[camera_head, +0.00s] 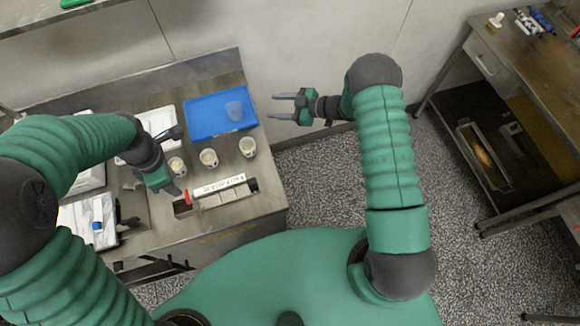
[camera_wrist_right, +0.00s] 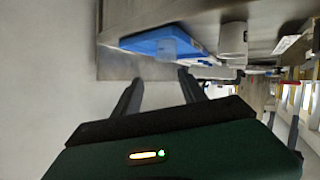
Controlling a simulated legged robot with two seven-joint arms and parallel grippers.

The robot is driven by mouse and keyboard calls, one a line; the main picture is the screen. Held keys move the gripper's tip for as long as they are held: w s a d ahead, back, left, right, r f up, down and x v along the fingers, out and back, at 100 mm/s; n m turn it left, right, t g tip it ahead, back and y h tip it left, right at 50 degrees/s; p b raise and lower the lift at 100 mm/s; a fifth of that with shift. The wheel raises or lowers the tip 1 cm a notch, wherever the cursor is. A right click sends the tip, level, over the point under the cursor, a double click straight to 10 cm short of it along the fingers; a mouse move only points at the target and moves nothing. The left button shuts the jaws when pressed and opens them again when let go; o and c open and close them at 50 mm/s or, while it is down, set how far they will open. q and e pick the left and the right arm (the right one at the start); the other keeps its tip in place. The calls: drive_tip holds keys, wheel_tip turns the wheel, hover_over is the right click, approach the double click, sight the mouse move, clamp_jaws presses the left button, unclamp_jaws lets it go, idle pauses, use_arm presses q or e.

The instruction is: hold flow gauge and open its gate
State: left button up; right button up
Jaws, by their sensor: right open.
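A long white bar with printed lettering and a red end (camera_head: 220,186), which looks like the flow gauge, lies near the bench's front edge in the head view. I cannot make out its gate. My left gripper (camera_head: 178,160) is open and empty, above the bench and just up and left of the bar's red end; its fingers are apart. My right gripper (camera_head: 282,106) is open and empty, off the bench's right side, and its fingers point left toward the blue tray. The right wrist view also shows my right gripper's spread fingers (camera_wrist_right: 160,80) with nothing between them.
A blue tray (camera_head: 205,132) holding a translucent cup (camera_head: 234,110) sits at the back of the metal bench (camera_head: 262,195). Several white cups, one of them here (camera_head: 248,146), stand between tray and bar. White trays (camera_head: 93,212) lie left. Another bench (camera_head: 540,70) stands far right.

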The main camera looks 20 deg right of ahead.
drive_tip(key=s+a+f+n+g+y, duration=0.25)
drive_tip(key=s+f+g+y, duration=0.3)
drive_tip(key=s, duration=0.45)
drive_tip(key=n+g+y, duration=0.2)
drive_tip(key=g, duration=0.1)
approach(242, 191)
drive_tip(key=a+r, duration=0.1)
drive_tip(key=a, duration=0.2)
drive_tip(key=a+r, duration=0.1)
drive_tip(key=a, duration=0.2)
drive_tip(key=a+r, duration=0.1)
drive_tip(key=a, duration=0.3)
drive_tip(key=shift+w+a+r, duration=0.1)
drive_tip(key=shift+w+r, duration=0.05)
drive_tip(key=shift+r, duration=0.15)
drive_tip(key=shift+c, duration=0.4)
clamp_jaws()
